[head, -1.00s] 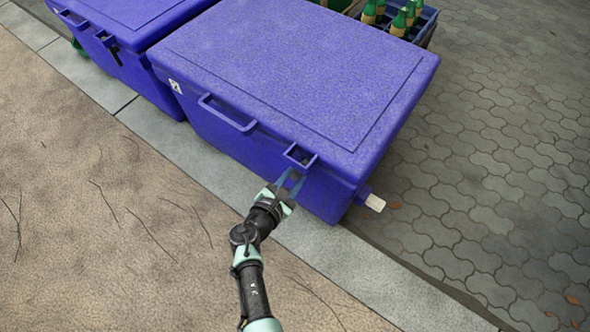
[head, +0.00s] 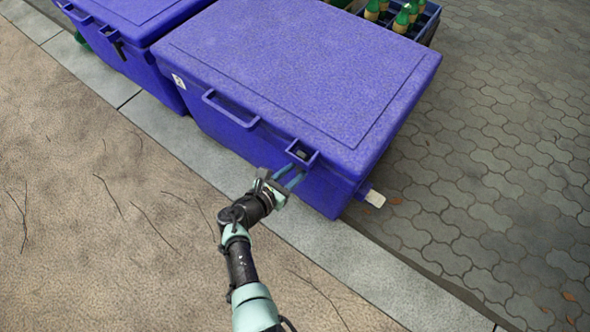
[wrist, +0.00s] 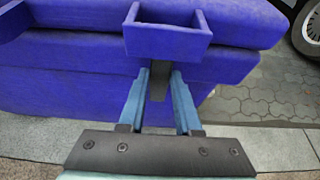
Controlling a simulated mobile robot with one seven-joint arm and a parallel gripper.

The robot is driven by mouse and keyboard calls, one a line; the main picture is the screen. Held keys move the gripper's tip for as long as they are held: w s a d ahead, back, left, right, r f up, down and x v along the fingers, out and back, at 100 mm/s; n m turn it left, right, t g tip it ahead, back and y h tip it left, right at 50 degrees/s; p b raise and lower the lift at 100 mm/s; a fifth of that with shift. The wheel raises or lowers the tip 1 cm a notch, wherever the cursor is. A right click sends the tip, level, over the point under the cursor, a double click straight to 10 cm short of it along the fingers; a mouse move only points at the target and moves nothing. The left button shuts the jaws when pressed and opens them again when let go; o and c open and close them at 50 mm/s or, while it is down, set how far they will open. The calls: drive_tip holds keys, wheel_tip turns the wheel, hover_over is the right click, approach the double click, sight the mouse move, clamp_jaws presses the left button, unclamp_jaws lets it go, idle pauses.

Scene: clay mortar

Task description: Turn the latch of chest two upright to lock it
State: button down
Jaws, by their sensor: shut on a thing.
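The near blue chest (head: 290,75), with a white label at its left corner, stands closed; I take it as chest two. A square blue bracket (head: 302,154) sits on its front under the lid edge, and shows large in the wrist view (wrist: 167,40). The grey latch (wrist: 159,83) shows below this bracket, between my fingertips, pointing roughly downward. Its exact angle is hard to judge. My gripper (head: 291,178) is at the chest front just below the bracket. In the wrist view, my gripper (wrist: 160,82) has its two blue fingers shut on the latch.
A second blue chest (head: 125,25) stands at the upper left. A dark crate of green bottles (head: 400,18) is behind the near chest. A blue spout with a white end (head: 374,198) sticks out at the chest's lower right. Curb and sandy ground in front are open.

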drive_tip(key=c, duration=0.6)
unclamp_jaws()
drive_tip(key=p+v, duration=0.6)
drive_tip(key=v, duration=0.7)
drive_tip(key=shift+p, duration=0.3)
drive_tip(key=shift+f, duration=0.15)
